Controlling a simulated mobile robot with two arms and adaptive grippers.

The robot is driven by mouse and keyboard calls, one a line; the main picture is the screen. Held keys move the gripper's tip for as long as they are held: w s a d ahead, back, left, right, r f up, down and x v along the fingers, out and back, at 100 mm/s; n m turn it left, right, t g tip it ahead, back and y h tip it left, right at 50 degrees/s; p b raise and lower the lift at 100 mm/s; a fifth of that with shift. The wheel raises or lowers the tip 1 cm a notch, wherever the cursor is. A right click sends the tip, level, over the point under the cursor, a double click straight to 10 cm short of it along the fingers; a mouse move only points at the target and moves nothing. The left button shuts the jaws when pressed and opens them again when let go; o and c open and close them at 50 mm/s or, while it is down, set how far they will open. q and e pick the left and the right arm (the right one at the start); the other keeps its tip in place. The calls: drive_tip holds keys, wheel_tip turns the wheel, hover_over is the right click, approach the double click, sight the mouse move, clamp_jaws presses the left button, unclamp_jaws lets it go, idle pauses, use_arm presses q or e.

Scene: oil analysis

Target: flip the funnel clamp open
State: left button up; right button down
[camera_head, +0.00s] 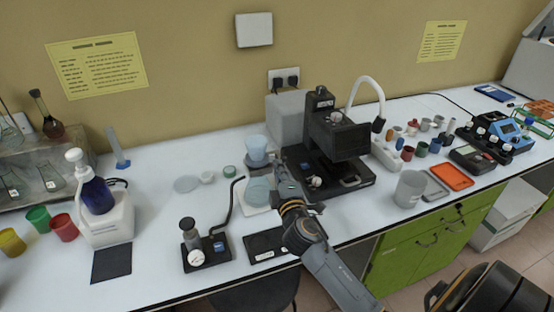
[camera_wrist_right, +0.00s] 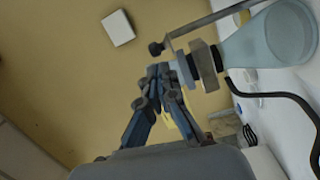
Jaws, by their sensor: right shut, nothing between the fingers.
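A clear bluish flask (camera_head: 258,190) stands on the bench at the centre of the head view, with a bluish cup-like vessel (camera_head: 256,148) above it in the picture. In the right wrist view the flask (camera_wrist_right: 268,42) is at the upper right, lying sideways in the picture. Around its neck is a dark and grey clamp-like fitting (camera_wrist_right: 205,62), with a thin metal bar and dark knob beside it. My right gripper (camera_head: 281,178) is just right of the flask. In its wrist view the fingertips (camera_wrist_right: 160,76) are together, close against the fitting; contact is unclear. My left gripper is out of view.
A black microscope-like instrument (camera_head: 335,150) stands right of my right gripper. A small dark stand (camera_head: 207,252) with a bent black tube is at the left front, next to a black pad (camera_head: 268,244). A grey cup (camera_head: 409,190) is farther right.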

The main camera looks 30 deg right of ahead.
sight(277, 155)
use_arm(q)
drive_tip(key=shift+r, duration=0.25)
use_arm(e)
drive_tip(key=shift+x, duration=1.15)
